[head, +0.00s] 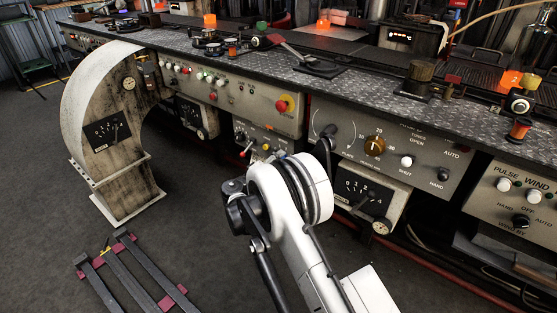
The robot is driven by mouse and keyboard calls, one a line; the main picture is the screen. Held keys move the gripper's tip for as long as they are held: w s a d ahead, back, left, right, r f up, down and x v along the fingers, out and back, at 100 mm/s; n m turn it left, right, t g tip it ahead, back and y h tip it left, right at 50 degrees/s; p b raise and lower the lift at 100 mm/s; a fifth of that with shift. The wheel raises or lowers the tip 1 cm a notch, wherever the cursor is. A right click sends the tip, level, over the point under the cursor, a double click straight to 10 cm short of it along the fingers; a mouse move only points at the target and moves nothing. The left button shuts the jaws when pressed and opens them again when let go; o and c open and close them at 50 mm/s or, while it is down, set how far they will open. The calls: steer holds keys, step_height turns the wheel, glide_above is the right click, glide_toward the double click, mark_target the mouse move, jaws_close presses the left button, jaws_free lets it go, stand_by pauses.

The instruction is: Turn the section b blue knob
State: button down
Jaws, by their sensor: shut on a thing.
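My white arm reaches up from the bottom toward the console front, and its thick rounded joint covers part of the panels. My gripper is hidden behind this joint, so what it holds does not show. A small patch of blue (283,155) shows just above the joint, at the lower edge of a small control panel (243,128). I cannot tell whether it is the section b blue knob. This small panel also carries small red, yellow and orange controls. No other blue knob can be made out.
A curved metal housing (112,130) stands at left. A low metal frame (132,272) lies on the open floor.

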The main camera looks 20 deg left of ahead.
steer(key=shift+n, duration=0.7)
steer(key=c, duration=1.4)
jaws_free()
steer(key=v, duration=1.2)
